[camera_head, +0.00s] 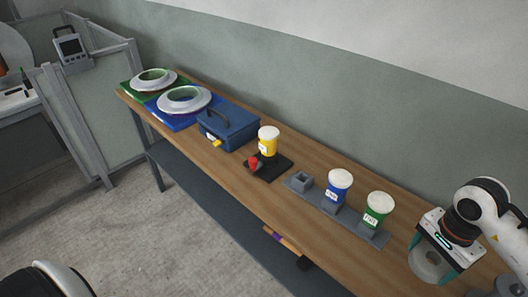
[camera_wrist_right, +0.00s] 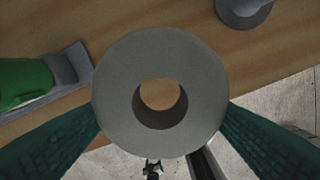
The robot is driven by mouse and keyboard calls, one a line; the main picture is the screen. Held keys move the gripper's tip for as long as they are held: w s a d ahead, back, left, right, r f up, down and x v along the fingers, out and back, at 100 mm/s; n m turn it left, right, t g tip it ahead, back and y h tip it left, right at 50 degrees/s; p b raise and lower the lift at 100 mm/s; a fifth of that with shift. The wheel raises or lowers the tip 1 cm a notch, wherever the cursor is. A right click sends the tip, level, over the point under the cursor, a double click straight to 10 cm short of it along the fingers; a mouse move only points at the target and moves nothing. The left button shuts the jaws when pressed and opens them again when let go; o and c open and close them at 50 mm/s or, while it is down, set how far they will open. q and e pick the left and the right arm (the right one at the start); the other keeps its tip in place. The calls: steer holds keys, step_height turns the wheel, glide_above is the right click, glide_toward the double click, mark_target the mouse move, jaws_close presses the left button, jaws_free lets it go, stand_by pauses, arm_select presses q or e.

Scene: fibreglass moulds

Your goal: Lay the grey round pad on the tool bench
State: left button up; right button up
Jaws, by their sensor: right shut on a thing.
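The grey round pad (camera_wrist_right: 115,85) is a thick ring with a hole through its middle. It fills the centre of the right wrist view, between my two green fingers. In the head view the pad (camera_head: 424,262) is at the lower right, partly covered by my right gripper (camera_head: 432,268), which is shut on it. The wooden tool bench (camera_head: 230,165) runs from upper left to lower right. The pad is over or at the bench's right end; I cannot tell whether it touches the wood. My left gripper is not in view.
A grey holder (camera_head: 352,222) carries a blue tub (camera_head: 338,187) and a green tub (camera_head: 377,211). A yellow tub (camera_head: 268,141) stands on a black base. A blue toolbox (camera_head: 230,128) and ring moulds (camera_head: 184,99) are further left. Bare wood lies between the green tub and my gripper.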

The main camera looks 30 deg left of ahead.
steer(key=m, duration=0.1)
steer(key=p, duration=0.2)
glide_above(405, 285)
steer(key=shift+m, duration=0.3)
step_height(405, 285, down, 6)
steer(key=shift+r, duration=0.1)
steer(key=shift+f+p, duration=0.45)
steer(key=shift+f, duration=2.05)
steer(key=o, duration=1)
steer(key=shift+c, duration=0.2)
